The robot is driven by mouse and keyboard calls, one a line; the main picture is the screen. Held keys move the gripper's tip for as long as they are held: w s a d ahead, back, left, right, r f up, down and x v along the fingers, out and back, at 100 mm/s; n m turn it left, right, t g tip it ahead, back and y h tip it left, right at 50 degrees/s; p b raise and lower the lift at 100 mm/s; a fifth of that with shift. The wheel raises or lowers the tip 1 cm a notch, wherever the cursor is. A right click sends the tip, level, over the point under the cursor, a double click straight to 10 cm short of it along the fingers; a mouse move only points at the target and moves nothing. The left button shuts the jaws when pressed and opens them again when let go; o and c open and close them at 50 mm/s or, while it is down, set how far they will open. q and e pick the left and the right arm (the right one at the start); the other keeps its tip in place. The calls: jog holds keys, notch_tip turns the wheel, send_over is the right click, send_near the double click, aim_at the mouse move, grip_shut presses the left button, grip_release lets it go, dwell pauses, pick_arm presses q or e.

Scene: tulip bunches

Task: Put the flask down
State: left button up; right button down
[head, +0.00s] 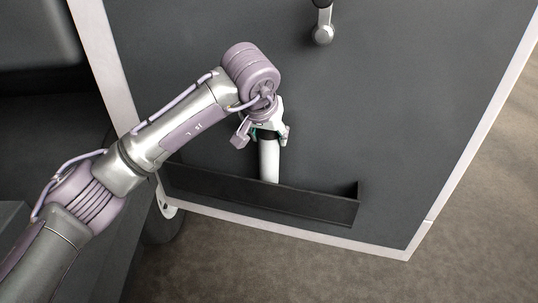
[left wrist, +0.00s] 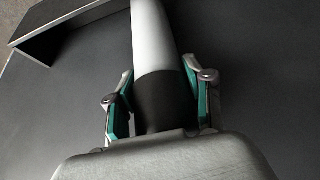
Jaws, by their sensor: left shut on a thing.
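The flask is a slim white cylinder (head: 268,160) with a dark end section. My left gripper (head: 264,134) is shut around the dark section in the head view. In the left wrist view, the flask's white body (left wrist: 153,40) points away from the gripper, with the dark section between the two green-padded fingers (left wrist: 160,105). In the head view, the flask's far end meets the edge of a black ledge (head: 300,205); whether it rests inside or behind it is hidden. My right gripper is not in view.
A dark grey panel (head: 410,120) with a pale border surrounds the ledge, and its right side is clear. A small metallic piece with a dark part (head: 322,34) is at the top. Brown floor (head: 480,240) lies beyond the border.

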aim_at(269, 155)
pick_arm(q)
notch_tip(269, 155, down, 6)
jog(key=shift+d+r, duration=0.1)
jog(key=shift+r, duration=0.15)
jog(key=shift+f, duration=0.1)
jog(key=o, duration=1)
jog(key=shift+c, duration=0.2)
jog(key=o, duration=0.4)
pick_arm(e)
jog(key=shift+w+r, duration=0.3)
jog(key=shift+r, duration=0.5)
